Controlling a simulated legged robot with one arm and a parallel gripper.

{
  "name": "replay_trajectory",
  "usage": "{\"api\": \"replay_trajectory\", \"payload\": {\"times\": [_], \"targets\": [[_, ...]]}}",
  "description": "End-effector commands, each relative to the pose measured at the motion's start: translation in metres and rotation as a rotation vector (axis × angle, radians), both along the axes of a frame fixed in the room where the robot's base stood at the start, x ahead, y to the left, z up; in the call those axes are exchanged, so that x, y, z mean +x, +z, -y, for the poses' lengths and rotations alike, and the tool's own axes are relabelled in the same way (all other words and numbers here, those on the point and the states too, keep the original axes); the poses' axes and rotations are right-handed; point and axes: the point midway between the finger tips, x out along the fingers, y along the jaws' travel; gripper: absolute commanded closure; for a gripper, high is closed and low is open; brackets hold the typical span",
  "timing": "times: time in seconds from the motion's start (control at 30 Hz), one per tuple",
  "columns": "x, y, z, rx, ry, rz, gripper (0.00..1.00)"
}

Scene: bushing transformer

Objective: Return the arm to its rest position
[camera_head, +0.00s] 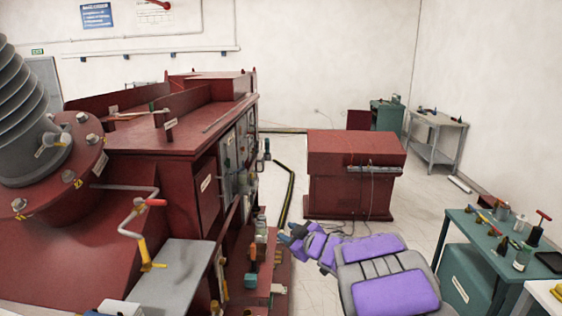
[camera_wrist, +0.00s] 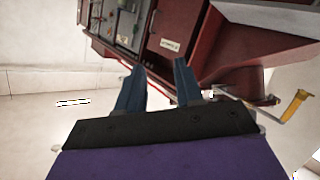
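My arm with purple covers shows at the lower middle of the head view, partly extended from my grey and purple body. My gripper (camera_head: 290,236) is at its far end, beside the dark red transformer cabinet (camera_head: 204,190) and above the floor. In the wrist view my gripper (camera_wrist: 158,82) has two blue fingers spread apart with nothing between them. The cabinet also shows beyond the fingers in the wrist view (camera_wrist: 215,45), tilted. I cannot tell the exact distance from the fingers to it.
A ribbed grey bushing (camera_head: 22,110) stands on the left. A yellow-handled crank (camera_head: 147,240) rises beside a grey plate (camera_head: 178,275). A red cabinet (camera_head: 350,175) stands ahead. A green tool table (camera_head: 485,245) is on the right. Open floor (camera_head: 425,205) lies between.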

Motion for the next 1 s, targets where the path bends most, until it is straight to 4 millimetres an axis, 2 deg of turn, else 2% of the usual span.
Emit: {"api": "replay_trajectory", "payload": {"times": [0.03,0.13,0.27,0.37,0.4,0.47,0.5,0.57,0.63,0.73,0.9,1.0], "targets": [[-0.002,0.004,0.023,-0.027,-0.096,-0.005,0.64],[-0.013,0.008,0.072,-0.073,-0.294,-0.045,0.64],[-0.048,0.004,0.131,-0.113,-0.532,-0.14,0.64],[-0.089,-0.008,0.167,-0.128,-0.692,-0.244,0.64],[-0.108,-0.016,0.178,-0.131,-0.75,-0.296,0.64],[-0.139,-0.026,0.192,-0.132,-0.826,-0.372,0.64],[-0.162,-0.035,0.199,-0.133,-0.873,-0.432,0.64],[-0.197,-0.049,0.205,-0.131,-0.931,-0.525,0.64],[-0.242,-0.069,0.207,-0.129,-0.986,-0.649,0.64],[-0.306,-0.093,0.2,-0.124,-1.031,-0.826,0.64],[-0.411,-0.128,0.169,-0.12,-1.031,-1.127,0.64],[-0.463,-0.141,0.149,-0.128,-0.999,-1.281,0.64]]}}
